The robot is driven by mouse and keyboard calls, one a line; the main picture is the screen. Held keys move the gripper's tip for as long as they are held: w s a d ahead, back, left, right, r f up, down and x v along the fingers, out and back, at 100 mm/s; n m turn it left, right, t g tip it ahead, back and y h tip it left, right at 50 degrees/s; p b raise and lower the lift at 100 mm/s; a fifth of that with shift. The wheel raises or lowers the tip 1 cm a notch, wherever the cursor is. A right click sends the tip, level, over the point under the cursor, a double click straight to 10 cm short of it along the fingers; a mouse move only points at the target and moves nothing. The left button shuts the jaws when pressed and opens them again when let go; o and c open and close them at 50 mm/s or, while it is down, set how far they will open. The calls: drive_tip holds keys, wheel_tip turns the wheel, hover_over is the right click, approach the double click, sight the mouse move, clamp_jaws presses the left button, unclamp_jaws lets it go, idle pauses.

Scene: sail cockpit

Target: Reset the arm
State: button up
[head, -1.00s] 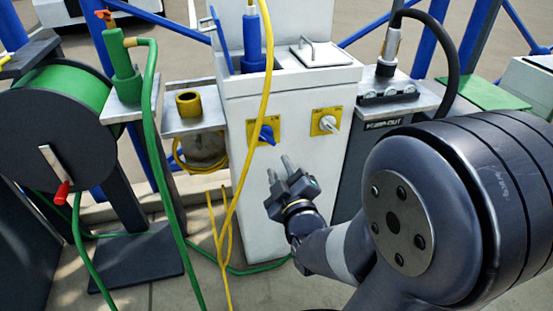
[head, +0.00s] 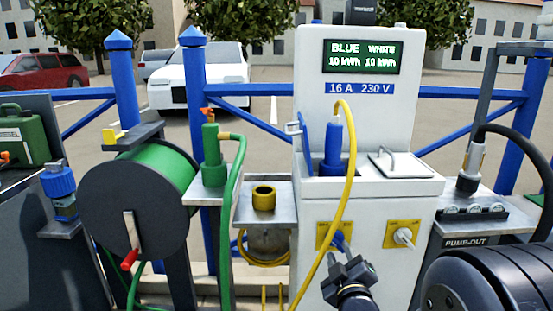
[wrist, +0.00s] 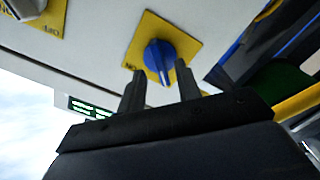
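My gripper (head: 345,264) is in front of the white pedestal (head: 345,208), just below the blue rotary knob (head: 341,240) on its yellow plate. The gripper partly hides the knob in the head view. In the wrist view the two fingers (wrist: 160,78) stand apart, with the blue knob (wrist: 160,57) seen between and beyond their tips. Nothing is held. I cannot tell whether a finger touches the knob. My upper arm fills the lower right of the head view.
A white knob (head: 403,236) sits right of the blue one. A yellow cable (head: 333,220) hangs from the blue plug (head: 334,150) close by the gripper. A hose reel (head: 140,212) and green hose (head: 236,190) stand left; the pump-out unit (head: 478,242) stands right.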

drive_tip(key=shift+w, duration=1.25)
drive_tip(key=shift+s+m+p, duration=0.1)
drive_tip(key=shift+m+p, duration=0.5)
drive_tip(key=shift+b, duration=0.3)
